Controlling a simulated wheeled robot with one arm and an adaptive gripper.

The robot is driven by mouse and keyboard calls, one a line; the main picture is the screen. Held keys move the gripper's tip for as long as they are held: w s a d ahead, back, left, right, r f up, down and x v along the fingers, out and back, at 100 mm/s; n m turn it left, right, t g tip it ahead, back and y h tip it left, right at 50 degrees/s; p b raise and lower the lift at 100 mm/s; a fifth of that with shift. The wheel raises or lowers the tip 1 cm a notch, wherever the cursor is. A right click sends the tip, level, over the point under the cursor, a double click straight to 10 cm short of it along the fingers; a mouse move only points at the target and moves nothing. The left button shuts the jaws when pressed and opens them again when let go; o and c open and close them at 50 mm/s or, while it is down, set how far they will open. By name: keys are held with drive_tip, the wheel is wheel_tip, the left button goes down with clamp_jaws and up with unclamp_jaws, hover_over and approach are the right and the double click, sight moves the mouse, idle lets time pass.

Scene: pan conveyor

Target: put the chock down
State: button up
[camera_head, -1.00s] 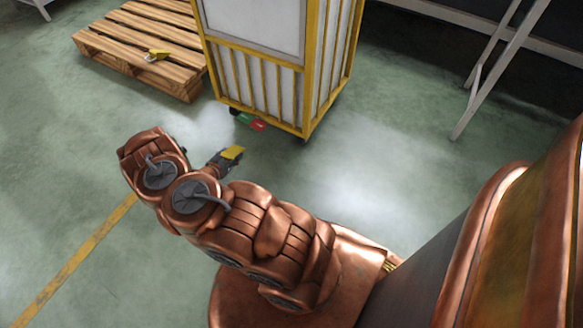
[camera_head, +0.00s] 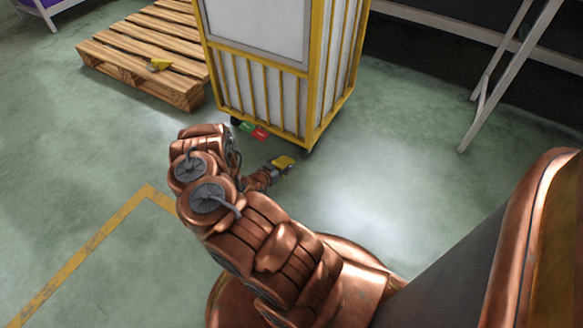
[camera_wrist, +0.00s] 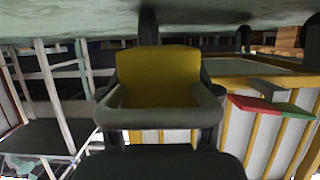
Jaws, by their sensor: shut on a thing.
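My gripper (camera_head: 272,173) is shut on a yellow chock (camera_head: 284,162), in front of the near right corner of the yellow-framed cart. In the wrist view, where the floor is at the top, the chock (camera_wrist: 158,75) sits between the two fingers. The chock appears above the floor, though its exact height is hard to tell.
The cart (camera_head: 262,88) stands on casters, with a green pedal (camera_head: 247,127) and a red pedal (camera_head: 261,133) low at its front. The pallet (camera_head: 130,68) is to its left. A grey metal frame (camera_head: 497,92) stands at right. Floor right of the cart is clear.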

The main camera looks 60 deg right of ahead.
sight(288, 163)
drive_tip(key=shift+s+d+f, duration=0.1)
drive_tip(key=shift+s+d, duration=0.4)
drive_tip(key=shift+d, duration=0.3)
drive_tip(key=shift+s+d+f, duration=0.1)
drive_tip(key=shift+s+d, duration=0.4)
drive_tip(key=shift+d, duration=0.25)
wheel_tip(288, 163, down, 4)
drive_tip(key=b, duration=0.3)
drive_tip(key=shift+s+d+r, duration=0.1)
drive_tip(key=shift+r, duration=0.2)
drive_tip(key=shift+f+b, duration=0.5)
drive_tip(key=shift+b, duration=0.05)
drive_tip(key=shift+r, duration=0.1)
drive_tip(key=o, duration=1.4)
drive_tip(key=shift+o, duration=0.2)
